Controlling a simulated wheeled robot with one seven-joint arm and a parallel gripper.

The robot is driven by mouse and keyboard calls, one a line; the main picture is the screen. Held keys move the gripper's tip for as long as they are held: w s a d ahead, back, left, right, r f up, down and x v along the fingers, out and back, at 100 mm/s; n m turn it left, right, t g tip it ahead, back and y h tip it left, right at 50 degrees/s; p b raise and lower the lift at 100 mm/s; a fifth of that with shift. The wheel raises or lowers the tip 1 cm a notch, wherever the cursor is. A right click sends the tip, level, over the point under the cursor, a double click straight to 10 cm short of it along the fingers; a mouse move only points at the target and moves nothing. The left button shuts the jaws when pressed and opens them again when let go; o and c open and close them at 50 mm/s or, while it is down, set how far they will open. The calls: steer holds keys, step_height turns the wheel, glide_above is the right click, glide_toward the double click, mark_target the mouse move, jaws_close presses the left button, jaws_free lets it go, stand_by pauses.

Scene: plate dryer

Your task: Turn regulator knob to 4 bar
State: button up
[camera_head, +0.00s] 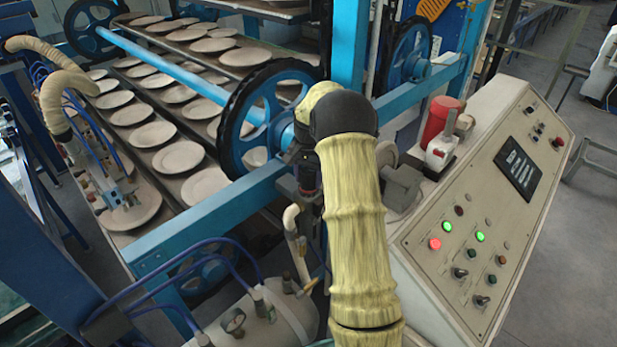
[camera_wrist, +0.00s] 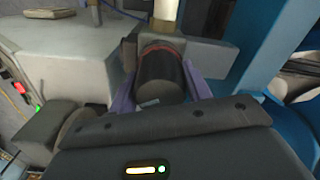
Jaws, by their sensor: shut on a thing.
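The regulator knob (camera_wrist: 160,77) is a dark cylinder with a red ring at its far end, in the middle of the wrist view. My gripper (camera_wrist: 163,88) has its two purple fingers shut on the knob, one on each side. In the head view my gripper is mostly hidden behind my yellow-sleeved arm, close to the blue frame. The knob cannot be made out there.
A sloping control panel (camera_head: 480,230) with lit green and red buttons stands right of my arm. A red-topped device (camera_head: 441,118) is behind it. The blue beam (camera_head: 215,215) and spoked wheel (camera_head: 262,120) are close on the left. Racks of plates (camera_head: 180,157) lie beyond.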

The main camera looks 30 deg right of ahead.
mark_target(308, 170)
steer(key=shift+r, duration=0.15)
steer(key=o, duration=1)
steer(key=shift+c, duration=0.2)
step_height(308, 170, up, 17)
steer(key=b, duration=0.3)
steer(key=shift+r, duration=0.15)
steer(key=s+a+f+n+t+b, duration=0.1)
steer(key=s+a+f+n, duration=0.5)
steer(key=s+a+f, duration=0.5)
steer(key=s+a+f+n, duration=0.2)
steer(key=s+a+f, duration=0.1)
steer(key=s, duration=0.5)
steer(key=s+a+f+n+t+b, duration=0.1)
steer(key=s+a+f+n, duration=0.1)
steer(key=s, duration=0.6)
steer(key=shift+a+f+t, duration=0.3)
steer(key=shift+a+f, duration=0.45)
steer(key=shift+a, duration=0.1)
